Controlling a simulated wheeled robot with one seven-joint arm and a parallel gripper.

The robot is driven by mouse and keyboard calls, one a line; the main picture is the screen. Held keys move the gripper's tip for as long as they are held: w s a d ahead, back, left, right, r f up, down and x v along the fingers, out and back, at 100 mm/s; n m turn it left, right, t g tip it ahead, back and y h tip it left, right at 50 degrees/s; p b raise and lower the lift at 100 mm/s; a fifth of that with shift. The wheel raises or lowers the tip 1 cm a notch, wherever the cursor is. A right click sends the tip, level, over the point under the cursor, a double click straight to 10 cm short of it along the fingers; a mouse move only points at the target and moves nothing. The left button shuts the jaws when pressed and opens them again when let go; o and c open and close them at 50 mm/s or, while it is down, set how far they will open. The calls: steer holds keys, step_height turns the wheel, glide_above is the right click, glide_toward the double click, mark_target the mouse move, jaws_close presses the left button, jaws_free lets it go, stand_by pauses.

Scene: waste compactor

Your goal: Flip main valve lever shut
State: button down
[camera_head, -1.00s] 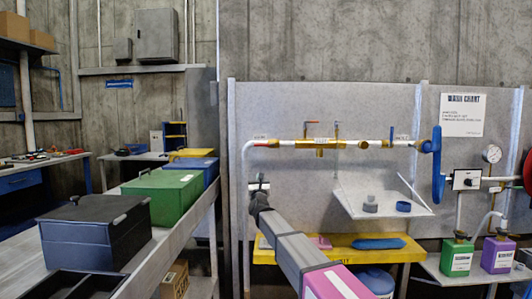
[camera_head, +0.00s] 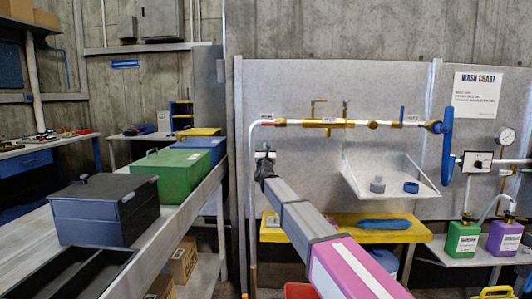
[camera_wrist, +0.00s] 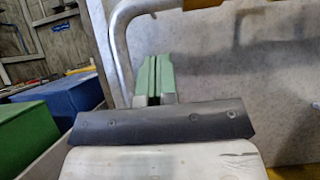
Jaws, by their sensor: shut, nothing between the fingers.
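A white pipe (camera_head: 275,122) runs along the grey back panel with a long brass valve body (camera_head: 328,123) in it. A small red-tipped lever (camera_head: 318,101) stands on this body, with another small handle (camera_head: 345,104) to its right. A blue lever (camera_head: 402,114) stands upright further right on the pipe. I cannot tell which is the main valve lever. My gripper (camera_head: 264,154) is below the pipe's left bend, apart from the levers. In the wrist view, its green-padded fingers (camera_wrist: 154,78) are shut together and empty, in front of the grey pipe bend (camera_wrist: 122,50).
A blue handwheel (camera_head: 447,146) ends the pipe on the right. A sloped white tray (camera_head: 362,186) sticks out below the valves, above a yellow bench (camera_head: 350,236). A green box (camera_head: 182,172) and a black box (camera_head: 103,215) stand on the left counter.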

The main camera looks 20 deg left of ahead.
mark_target(271, 124)
steer(key=w+a+r, duration=0.1)
steer(key=w+r, duration=0.4)
steer(key=r, duration=0.1)
steer(key=shift+r, duration=0.4)
steer(key=shift+s+a+r+m+h, duration=0.15)
steer(key=shift+m+h, duration=0.25)
